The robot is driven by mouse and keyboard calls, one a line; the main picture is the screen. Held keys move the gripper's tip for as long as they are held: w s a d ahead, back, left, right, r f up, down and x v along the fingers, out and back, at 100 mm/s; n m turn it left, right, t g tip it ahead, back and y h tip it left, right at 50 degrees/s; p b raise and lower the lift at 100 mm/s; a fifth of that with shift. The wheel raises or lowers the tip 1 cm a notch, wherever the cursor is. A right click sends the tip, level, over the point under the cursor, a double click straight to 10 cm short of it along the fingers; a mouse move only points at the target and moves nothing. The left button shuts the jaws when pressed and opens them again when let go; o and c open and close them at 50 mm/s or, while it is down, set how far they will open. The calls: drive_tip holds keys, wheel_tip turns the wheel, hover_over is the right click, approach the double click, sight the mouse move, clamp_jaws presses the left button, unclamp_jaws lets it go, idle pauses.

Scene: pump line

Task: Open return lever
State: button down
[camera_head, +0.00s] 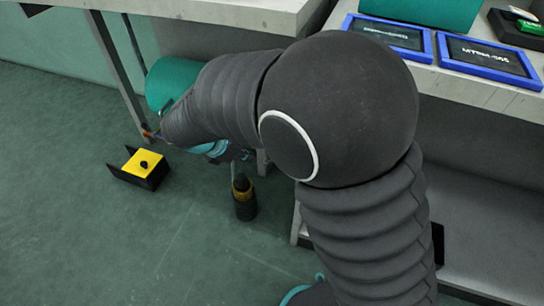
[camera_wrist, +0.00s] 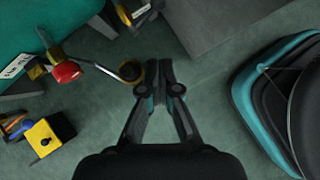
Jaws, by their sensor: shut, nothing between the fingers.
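My gripper (camera_wrist: 160,72) is shut and empty in the wrist view, its fingertips together over the green floor. To its left is a valve-like fitting with a red knob (camera_wrist: 66,72), and a thin metal rod (camera_wrist: 106,71) runs from it toward the fingertips. The rod's right end meets or overlaps a round dark piece with a yellow-orange ring (camera_wrist: 131,71), just left of the fingertips. I cannot tell whether they touch. No readable label identifies the return lever. In the head view my arm hides the fitting.
A yellow-topped black box (camera_head: 147,164) sits on the floor at left; it also shows in the wrist view (camera_wrist: 44,138). A black cylinder with a yellow band (camera_head: 244,199) stands nearby. A teal tank (camera_head: 170,82) lies under the bench (camera_head: 225,12). Floor in front is clear.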

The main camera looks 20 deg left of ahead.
drive_tip(key=w+d+r+b+x, duration=0.1)
drive_tip(key=b+x, duration=0.1)
drive_tip(key=x, duration=1.1)
drive_tip(key=shift+w+b, duration=0.35)
drive_tip(key=shift+w, duration=0.05)
drive_tip(key=shift+s+d+r, duration=0.1)
